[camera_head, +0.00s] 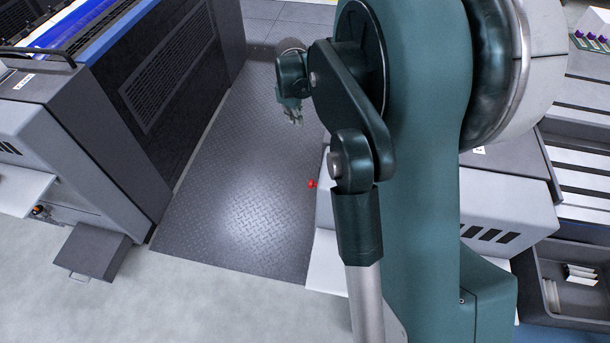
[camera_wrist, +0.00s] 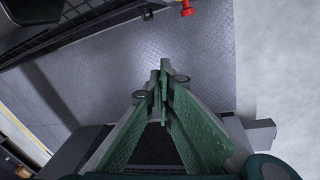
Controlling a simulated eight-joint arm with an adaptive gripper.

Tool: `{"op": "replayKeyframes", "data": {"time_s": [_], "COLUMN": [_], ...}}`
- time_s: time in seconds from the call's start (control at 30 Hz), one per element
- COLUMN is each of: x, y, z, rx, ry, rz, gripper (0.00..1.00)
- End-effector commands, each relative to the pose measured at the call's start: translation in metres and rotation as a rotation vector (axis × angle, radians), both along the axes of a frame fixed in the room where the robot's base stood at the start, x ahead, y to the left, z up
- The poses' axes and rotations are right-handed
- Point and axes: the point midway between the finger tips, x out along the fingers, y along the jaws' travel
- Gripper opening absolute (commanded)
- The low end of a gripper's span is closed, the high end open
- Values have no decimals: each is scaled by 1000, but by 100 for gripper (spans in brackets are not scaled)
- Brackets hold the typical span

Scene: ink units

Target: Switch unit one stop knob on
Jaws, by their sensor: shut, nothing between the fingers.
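A small red knob (camera_head: 312,184) sticks out from the side of the grey unit on the right, partly behind my arm. In the wrist view a red knob (camera_wrist: 187,8) shows at the top edge, beyond my fingertips and apart from them. A smaller dark knob with an orange part (camera_head: 38,210) is on the low front of the left unit. I cannot tell from the labels which unit is unit one. My gripper (camera_head: 293,115) hangs over the dark floor plate between the units, far from both knobs. Its green fingers (camera_wrist: 162,82) are shut and empty.
A dark patterned floor plate (camera_head: 220,210) fills the aisle between the left unit (camera_head: 100,130) and the right unit (camera_head: 510,205). A grey step box (camera_head: 92,250) stands at the left unit's foot. A black bin (camera_head: 565,290) stands at the lower right. The aisle is clear.

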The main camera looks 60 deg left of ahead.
Motion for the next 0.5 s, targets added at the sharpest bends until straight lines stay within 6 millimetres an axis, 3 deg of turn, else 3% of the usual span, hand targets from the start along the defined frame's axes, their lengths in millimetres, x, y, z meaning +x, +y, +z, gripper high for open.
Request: {"op": "replayKeyframes", "data": {"time_s": [0.03, 0.5], "x": [-3, -37], "y": [2, 3], "z": [-14, -122], "rx": [-18, -198], "ry": [-4, -33], "rz": [16, 167], "gripper": [0, 0]}}
